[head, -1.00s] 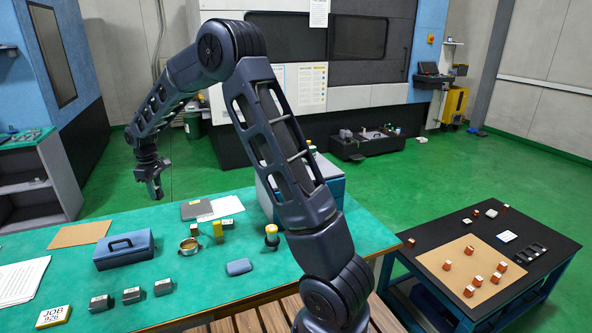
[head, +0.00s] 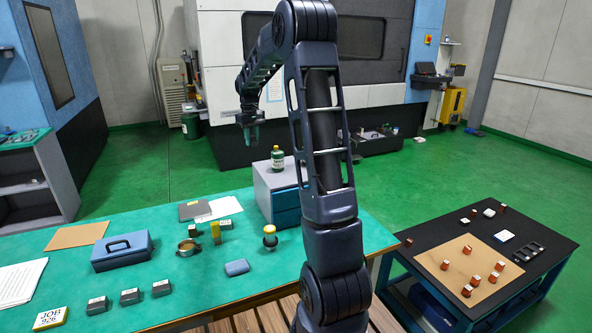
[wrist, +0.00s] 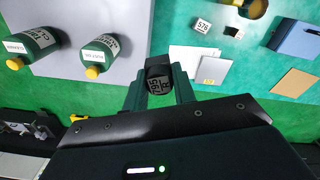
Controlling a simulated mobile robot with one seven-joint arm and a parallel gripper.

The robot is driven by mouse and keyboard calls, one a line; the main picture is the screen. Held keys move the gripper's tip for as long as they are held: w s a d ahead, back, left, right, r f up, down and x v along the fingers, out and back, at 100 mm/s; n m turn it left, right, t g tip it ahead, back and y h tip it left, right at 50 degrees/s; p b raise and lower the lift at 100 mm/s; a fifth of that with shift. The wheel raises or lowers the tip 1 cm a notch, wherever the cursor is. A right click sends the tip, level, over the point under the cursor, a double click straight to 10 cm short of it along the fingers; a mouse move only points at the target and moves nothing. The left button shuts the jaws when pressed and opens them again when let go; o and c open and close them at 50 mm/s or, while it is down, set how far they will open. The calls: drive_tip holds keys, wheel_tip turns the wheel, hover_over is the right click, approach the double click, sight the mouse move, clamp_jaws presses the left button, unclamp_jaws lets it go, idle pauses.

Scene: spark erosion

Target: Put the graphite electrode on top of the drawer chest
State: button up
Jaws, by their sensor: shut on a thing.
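In the head view my gripper (head: 249,135) hangs in the air, left of and higher in the picture than the drawer chest (head: 287,207); the electrode is too small to make out there. The chest has a grey top and blue drawer fronts, and my arm covers part of its right side. In the wrist view the grey chest top (wrist: 105,16) lies to the left of the held electrode.
Green bottles with yellow caps stand on the chest top, one labelled CLEANER (wrist: 33,46) and another beside it (wrist: 103,53). A black table (head: 440,215) stands at right.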

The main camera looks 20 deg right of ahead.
drive_tip(key=s+d+r+m, duration=0.2)
drive_tip(key=s+d+r, duration=0.1)
drive_tip(key=d, duration=0.7)
drive_tip(key=s+d+r+m, duration=0.2)
drive_tip(key=s+d, duration=0.2)
drive_tip(key=d, duration=0.6)
drive_tip(key=f, duration=1.9)
drive_tip(key=shift+w+a+f, duration=0.1)
drive_tip(key=shift+w, duration=0.15)
drive_tip(key=shift+f, duration=0.1)
drive_tip(key=o, duration=1)
